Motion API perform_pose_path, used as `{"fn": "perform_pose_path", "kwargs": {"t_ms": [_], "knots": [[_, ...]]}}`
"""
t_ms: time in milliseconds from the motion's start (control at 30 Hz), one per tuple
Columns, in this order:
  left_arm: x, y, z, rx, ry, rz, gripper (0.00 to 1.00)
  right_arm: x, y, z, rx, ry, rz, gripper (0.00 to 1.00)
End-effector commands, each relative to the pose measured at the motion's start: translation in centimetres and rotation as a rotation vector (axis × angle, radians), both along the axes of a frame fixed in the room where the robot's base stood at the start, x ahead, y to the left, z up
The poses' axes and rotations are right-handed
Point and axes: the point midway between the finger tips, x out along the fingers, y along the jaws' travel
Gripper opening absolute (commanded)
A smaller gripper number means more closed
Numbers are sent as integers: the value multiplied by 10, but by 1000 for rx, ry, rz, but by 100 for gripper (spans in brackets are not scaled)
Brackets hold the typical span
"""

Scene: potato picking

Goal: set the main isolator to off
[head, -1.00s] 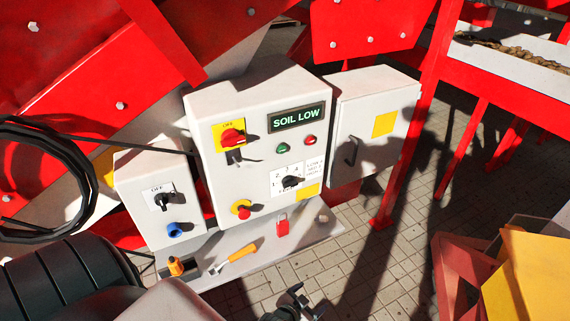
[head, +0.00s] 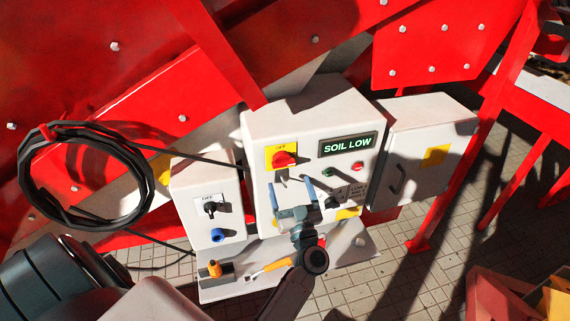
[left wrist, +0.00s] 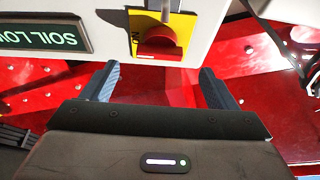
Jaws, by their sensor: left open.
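The main isolator is a red rotary handle (head: 284,158) on a yellow plate marked OFF at the top, at the upper left of the large white panel (head: 262,123). In the left wrist view the red handle (left wrist: 158,44) sits on its yellow plate, beyond and between the fingertips. My left gripper (head: 292,188) is open and empty in front of the panel, just below the isolator in the head view. Its two fingers also show in the left wrist view (left wrist: 160,70), apart from the handle. My right gripper is not in view.
A smaller box with a black knob (head: 211,208) and blue socket stands left. A grey cabinet (head: 412,147) stands right. The SOIL LOW display (head: 347,146) is beside the isolator. A shelf (head: 340,259) below holds orange-handled tools (head: 277,265). A black hose coil (head: 86,178) hangs left.

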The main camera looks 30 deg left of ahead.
Motion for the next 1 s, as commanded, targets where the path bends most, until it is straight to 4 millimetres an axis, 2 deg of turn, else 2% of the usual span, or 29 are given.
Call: {"fn": "perform_pose_path", "kwargs": {"t_ms": [33,300,733,767,967,1000], "knots": [[7,8,10,4,-2,-1,81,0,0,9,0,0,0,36],[32,37,23,1,0,-1,81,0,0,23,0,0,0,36],[38,45,24,0,0,-1,81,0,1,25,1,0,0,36],[38,45,24,0,0,-1,77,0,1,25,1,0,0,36],[38,45,24,0,1,-2,38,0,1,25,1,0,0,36],[38,45,24,0,1,-2,36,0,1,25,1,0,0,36]]}}
